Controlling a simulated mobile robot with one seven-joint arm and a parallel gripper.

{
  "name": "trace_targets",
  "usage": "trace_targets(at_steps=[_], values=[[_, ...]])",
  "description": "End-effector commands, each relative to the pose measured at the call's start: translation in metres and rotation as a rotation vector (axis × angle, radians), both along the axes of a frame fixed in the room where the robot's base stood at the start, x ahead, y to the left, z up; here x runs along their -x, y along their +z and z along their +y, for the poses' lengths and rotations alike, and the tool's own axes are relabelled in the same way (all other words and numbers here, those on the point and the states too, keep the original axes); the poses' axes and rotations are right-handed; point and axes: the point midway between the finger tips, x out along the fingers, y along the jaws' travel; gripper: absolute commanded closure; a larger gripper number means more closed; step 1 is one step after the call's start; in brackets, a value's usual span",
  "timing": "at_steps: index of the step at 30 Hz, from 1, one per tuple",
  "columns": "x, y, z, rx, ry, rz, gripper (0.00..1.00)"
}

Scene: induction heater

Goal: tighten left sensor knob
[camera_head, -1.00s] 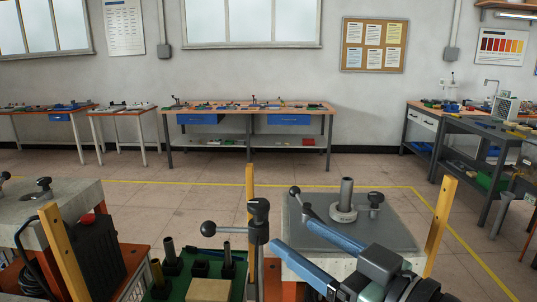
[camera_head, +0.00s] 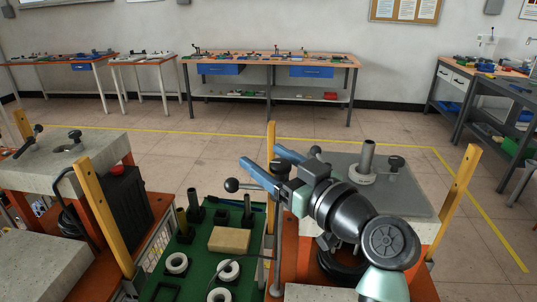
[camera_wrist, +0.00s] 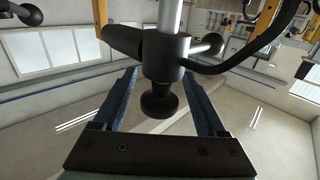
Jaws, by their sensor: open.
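A black round knob (camera_wrist: 158,100) on a short stem sticks out of a black clamp body (camera_wrist: 165,55) in the wrist view. My gripper (camera_wrist: 158,74) is open, with one blue finger on each side of the knob. Gaps show between the fingers and the knob. In the head view my gripper (camera_head: 264,164) is at the post beside the right-hand plate, and its blue fingers partly hide the clamp there. A rod with a black ball end (camera_head: 231,185) extends left from this clamp.
A grey plate (camera_head: 420,190) on the right holds an upright tube (camera_head: 367,157) and a black knob (camera_head: 396,163). Yellow posts (camera_head: 457,198) stand beside the stations. A green tray (camera_head: 190,252) with rings and a tan block (camera_head: 229,240) lies below. Cables hang near the clamp.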

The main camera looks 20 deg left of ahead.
Motion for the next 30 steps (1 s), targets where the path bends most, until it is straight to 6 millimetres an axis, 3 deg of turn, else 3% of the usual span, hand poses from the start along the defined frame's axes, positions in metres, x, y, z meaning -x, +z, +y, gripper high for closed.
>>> trace_targets(at_steps=[9,22,30], values=[[-0.0019,-0.0005,0.0026,0.000,0.000,0.000,0.26],[-0.0017,-0.0003,0.0024,0.000,0.000,0.000,1.00],[-0.0016,0.0001,0.0023,-0.001,-0.015,0.001,1.00]])
